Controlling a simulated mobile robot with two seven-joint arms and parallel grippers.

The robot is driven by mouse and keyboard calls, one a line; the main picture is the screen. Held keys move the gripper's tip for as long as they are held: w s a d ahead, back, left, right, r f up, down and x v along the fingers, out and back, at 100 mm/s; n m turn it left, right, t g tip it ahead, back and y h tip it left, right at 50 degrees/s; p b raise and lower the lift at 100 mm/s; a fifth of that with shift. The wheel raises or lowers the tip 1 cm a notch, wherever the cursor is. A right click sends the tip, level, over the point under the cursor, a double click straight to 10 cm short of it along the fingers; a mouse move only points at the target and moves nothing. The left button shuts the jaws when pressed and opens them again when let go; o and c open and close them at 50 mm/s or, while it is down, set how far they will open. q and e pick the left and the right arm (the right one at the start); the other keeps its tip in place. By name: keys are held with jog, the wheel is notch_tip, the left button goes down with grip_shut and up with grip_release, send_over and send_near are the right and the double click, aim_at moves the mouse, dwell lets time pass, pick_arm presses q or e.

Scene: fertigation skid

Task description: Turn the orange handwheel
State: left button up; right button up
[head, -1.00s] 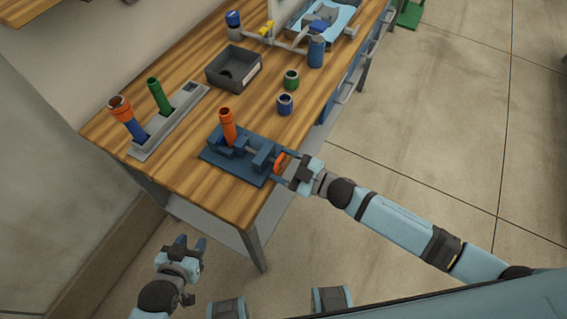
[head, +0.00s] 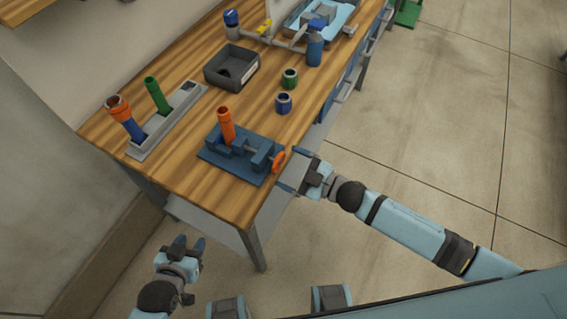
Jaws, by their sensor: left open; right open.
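The orange handwheel (head: 279,160) sits on the right end of a blue vise-like fixture (head: 222,165) near the table's front edge. An orange tube (head: 226,126) stands upright in the fixture. My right gripper (head: 293,167) is open, just right of the handwheel, with its fingers pointing toward it. A small gap shows between the fingers and the wheel. My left gripper (head: 190,243) is open and empty, low in front of the table and away from the fixture.
The wooden table (head: 185,190) also holds a grey rack (head: 180,113) with tubes, a black bin (head: 232,66), a green ring (head: 290,79) and a blue ring (head: 283,102). A pipe assembly with a blue cylinder (head: 314,50) stands at the back.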

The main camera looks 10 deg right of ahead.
jog(key=b+v, duration=0.1)
jog(key=v, duration=1)
